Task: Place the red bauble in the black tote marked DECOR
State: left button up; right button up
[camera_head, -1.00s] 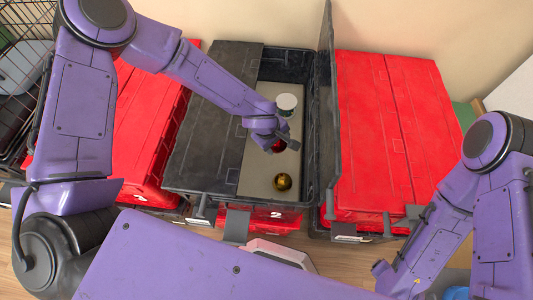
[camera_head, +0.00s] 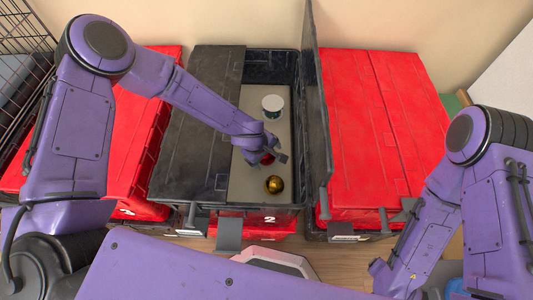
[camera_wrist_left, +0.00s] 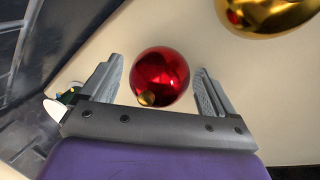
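The red bauble (camera_head: 267,159) is inside the open half of a black tote (camera_head: 305,110), mostly hidden behind my left gripper (camera_head: 274,156). In the left wrist view the shiny red bauble (camera_wrist_left: 160,76) sits between the two grey fingers of my left gripper (camera_wrist_left: 158,88). Gaps show between the bauble and both fingers, so the gripper is open around it. I cannot read any DECOR marking on a tote. My right arm (camera_head: 440,230) shows at the lower right, but its gripper is out of view.
A gold bauble (camera_head: 274,185) and a white-topped jar (camera_head: 272,107) share the tote's pale floor. The left lid (camera_head: 195,130) is shut; the right lid (camera_head: 317,110) stands upright. Red-lidded totes (camera_head: 375,130) flank it. A wire cage (camera_head: 25,60) stands at the far left.

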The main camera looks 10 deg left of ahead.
pick_arm(q)
jog(key=shift+r, duration=0.4)
jog(key=p+v, duration=0.4)
jog(key=v, duration=0.7)
jog(key=shift+s+r, duration=0.2)
jog(key=shift+r, duration=0.05)
jog(key=shift+a, duration=0.1)
